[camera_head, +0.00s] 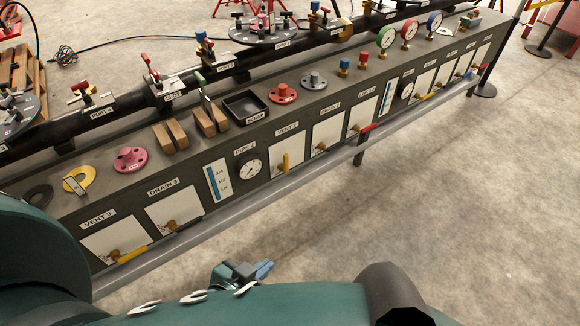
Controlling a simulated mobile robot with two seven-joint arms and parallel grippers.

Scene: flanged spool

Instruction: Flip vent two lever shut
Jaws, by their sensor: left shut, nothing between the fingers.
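The VENT 2 panel (276,156) is a white plate in the front face of the grey bench, left of the DRAIN 2 panel. Its yellow lever (285,163) stands upright in the picture, across the lower part of the plate. My left gripper (262,269) is at the bottom middle, over the floor in front of the bench. It is shut and empty, and it is well below and apart from the yellow lever. My green arm hides part of it. I do not see my right gripper.
The VENT 3 panel has a yellow lever (132,256) lying nearly level. A red lever (368,128) sticks out right of DRAIN 2. A grey rail (230,211) runs along the bench front. A round gauge (250,169) sits left of VENT 2.

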